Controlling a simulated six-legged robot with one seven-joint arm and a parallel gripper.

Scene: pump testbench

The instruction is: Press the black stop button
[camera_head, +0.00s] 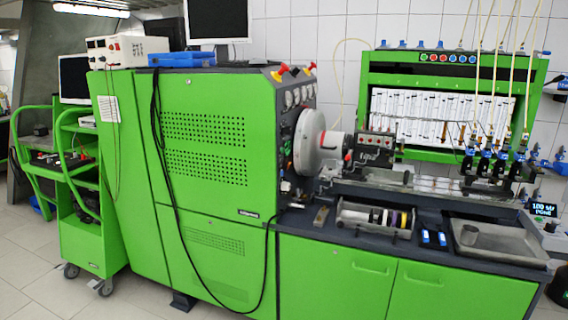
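I cannot single out a black stop button in the head view. A row of small round buttons or caps (447,58), some red and some blue, runs along the top bar of the green rack at the right. The dark side panel (291,122) of the green test bench (215,150) carries gauges and small controls, seen at a steep angle and too small to read. Two red-and-yellow knobs (277,73) stand on top of this panel. My gripper is not in view.
A large grey disc (308,143) partly covers the side panel. The dark worktop (300,222) holds a tool tray (374,218) and a metal basin (497,240). A green cart (90,235) stands at the left. A black cable (178,215) hangs down the bench front. Tiled floor (30,275) shows at lower left.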

